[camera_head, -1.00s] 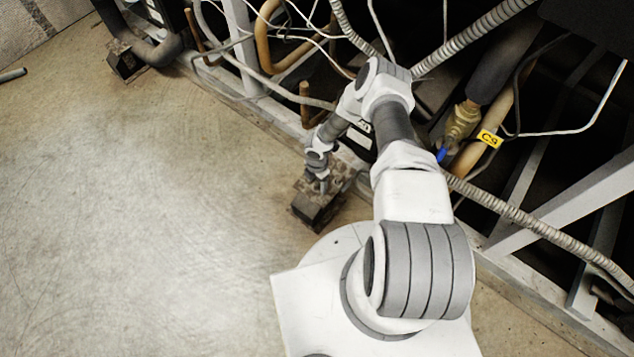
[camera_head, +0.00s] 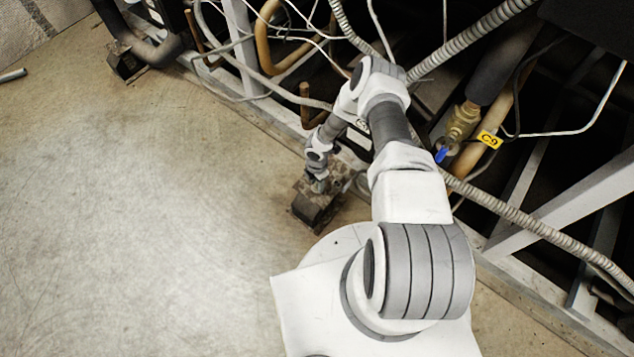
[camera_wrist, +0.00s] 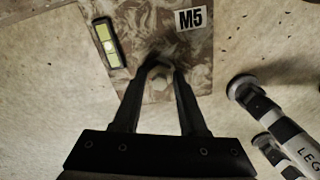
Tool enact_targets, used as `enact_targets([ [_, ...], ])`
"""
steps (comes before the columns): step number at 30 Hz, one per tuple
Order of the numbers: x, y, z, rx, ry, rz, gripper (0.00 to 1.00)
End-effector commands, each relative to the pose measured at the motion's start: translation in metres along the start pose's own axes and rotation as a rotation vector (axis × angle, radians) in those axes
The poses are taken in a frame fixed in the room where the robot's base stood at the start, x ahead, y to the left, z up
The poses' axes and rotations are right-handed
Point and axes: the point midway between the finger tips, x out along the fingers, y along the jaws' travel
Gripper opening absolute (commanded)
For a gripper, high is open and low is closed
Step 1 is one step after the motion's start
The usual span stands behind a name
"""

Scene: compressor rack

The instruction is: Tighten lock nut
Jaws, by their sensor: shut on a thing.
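In the wrist view, the two dark fingers of my gripper (camera_wrist: 158,82) close in around a pale hex lock nut (camera_wrist: 160,72) and are shut on it. The nut sits on a mottled brown mount plate (camera_wrist: 198,62) with a white M5 label (camera_wrist: 191,18). In the head view, my gripper (camera_head: 318,187) points down at the rusty mount foot (camera_head: 322,203) beside the rack frame. The fingertips and the nut are too small to make out there.
A yellow-green spirit level (camera_wrist: 107,44) lies on the plate's left side. Black-and-white striped cylinders (camera_wrist: 270,115) stand close on the right. The rack (camera_head: 245,50) with its pipes and cables borders the arm.

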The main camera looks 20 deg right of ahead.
Motion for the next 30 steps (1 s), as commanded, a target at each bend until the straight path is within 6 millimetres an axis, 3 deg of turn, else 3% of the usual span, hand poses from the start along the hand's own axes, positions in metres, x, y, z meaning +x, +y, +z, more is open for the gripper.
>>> enact_targets([
  [30,-0.0002,0.0005,-0.0004,0.92,0.0,0.002,0.0],
])
